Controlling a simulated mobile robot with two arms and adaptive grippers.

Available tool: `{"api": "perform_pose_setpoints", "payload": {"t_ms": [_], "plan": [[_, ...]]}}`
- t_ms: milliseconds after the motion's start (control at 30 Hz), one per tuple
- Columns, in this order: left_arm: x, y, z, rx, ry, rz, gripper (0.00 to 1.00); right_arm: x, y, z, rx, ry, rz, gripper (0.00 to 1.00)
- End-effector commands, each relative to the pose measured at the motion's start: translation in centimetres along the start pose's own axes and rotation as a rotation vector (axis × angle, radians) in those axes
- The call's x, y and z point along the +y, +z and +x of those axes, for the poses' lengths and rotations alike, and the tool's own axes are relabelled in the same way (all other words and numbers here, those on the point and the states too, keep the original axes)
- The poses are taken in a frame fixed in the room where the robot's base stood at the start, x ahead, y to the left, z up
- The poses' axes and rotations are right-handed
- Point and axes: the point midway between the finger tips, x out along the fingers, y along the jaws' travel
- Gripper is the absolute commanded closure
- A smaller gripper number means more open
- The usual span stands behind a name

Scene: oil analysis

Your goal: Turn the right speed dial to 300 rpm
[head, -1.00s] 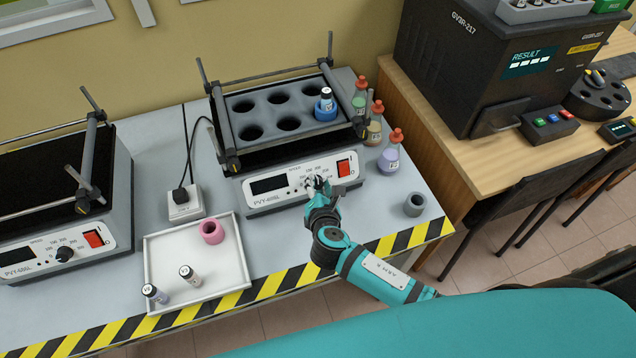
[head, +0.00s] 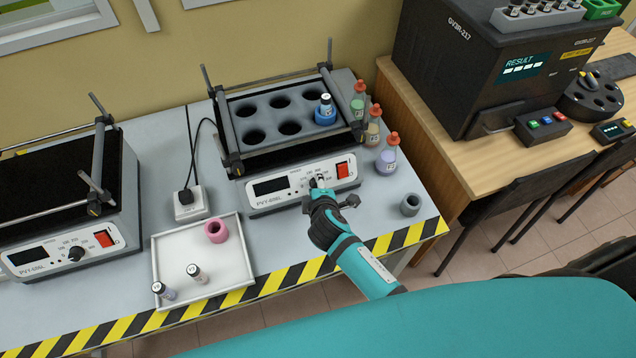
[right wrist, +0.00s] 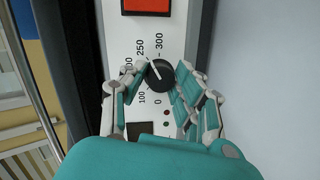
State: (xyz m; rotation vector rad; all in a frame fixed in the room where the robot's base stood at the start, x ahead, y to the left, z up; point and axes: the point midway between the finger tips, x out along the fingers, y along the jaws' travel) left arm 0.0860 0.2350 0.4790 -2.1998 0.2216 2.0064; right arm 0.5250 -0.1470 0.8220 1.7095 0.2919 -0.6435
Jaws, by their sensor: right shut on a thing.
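The right speed dial (right wrist: 160,75) is a black round knob on the white front panel of the right shaker (head: 262,205). Its printed scale in the right wrist view shows 0, 100, 250 and 300, with another number partly covered by a finger. A pale mark on the knob seems to lie towards the 250 side, but I cannot read it exactly. My right gripper (head: 317,190) is shut on the dial, with fingers on both sides of it in the right wrist view (right wrist: 158,82). In the head view the fingers mostly hide the knob. My left gripper is not in view.
A red switch (head: 343,170) sits right of the dial. Bottles with red caps (head: 387,160) and a grey ring (head: 411,204) stand to the right. A white tray (head: 240,262) with a pink ring and two vials lies front left. A second shaker (head: 50,262) stands far left.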

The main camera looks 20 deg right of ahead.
Motion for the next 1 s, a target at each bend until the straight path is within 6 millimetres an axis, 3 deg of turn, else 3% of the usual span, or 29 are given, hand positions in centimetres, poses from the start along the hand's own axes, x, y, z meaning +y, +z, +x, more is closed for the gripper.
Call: {"api": "perform_pose_setpoints", "payload": {"t_ms": [500, 1000], "plan": [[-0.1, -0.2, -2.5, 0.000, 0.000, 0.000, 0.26, 0.0, 0.1, -0.1, 0.026, -0.086, 0.399, 1.00], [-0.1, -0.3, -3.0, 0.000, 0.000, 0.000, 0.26, -0.2, 0.2, 0.0, 0.035, -0.112, 0.524, 1.00]]}}
